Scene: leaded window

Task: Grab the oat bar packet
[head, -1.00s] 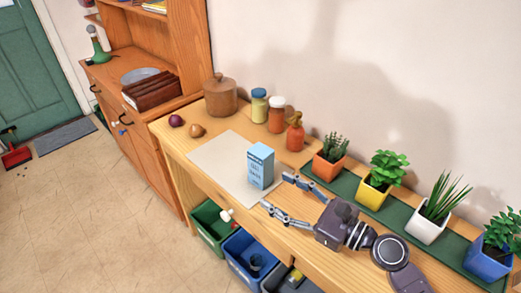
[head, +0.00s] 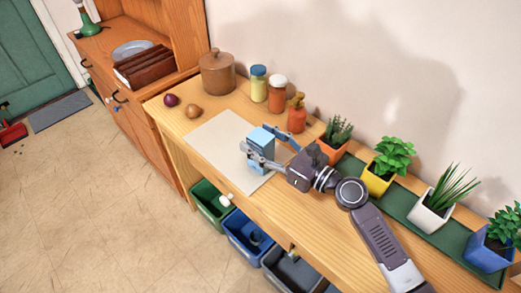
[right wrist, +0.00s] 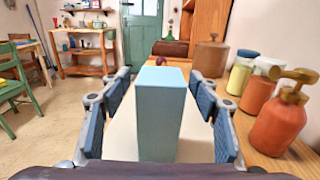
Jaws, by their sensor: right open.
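The oat bar packet is a light blue upright box (head: 261,140) on a pale sheet (head: 213,137) on the wooden counter. In the right wrist view the packet (right wrist: 160,108) stands centred between the two fingers. My right gripper (head: 266,147) is open around it, with one finger on each side. The wrist view shows a gap between the packet and each finger pad. The fingers hide part of the packet in the head view. My left gripper is not in view.
An orange spray bottle (head: 297,114), two jars and a brown lidded pot (head: 217,72) stand behind the sheet. Two onions lie left of it. Potted plants line a green mat (head: 398,204) along the wall. Bins (head: 246,237) sit under the counter.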

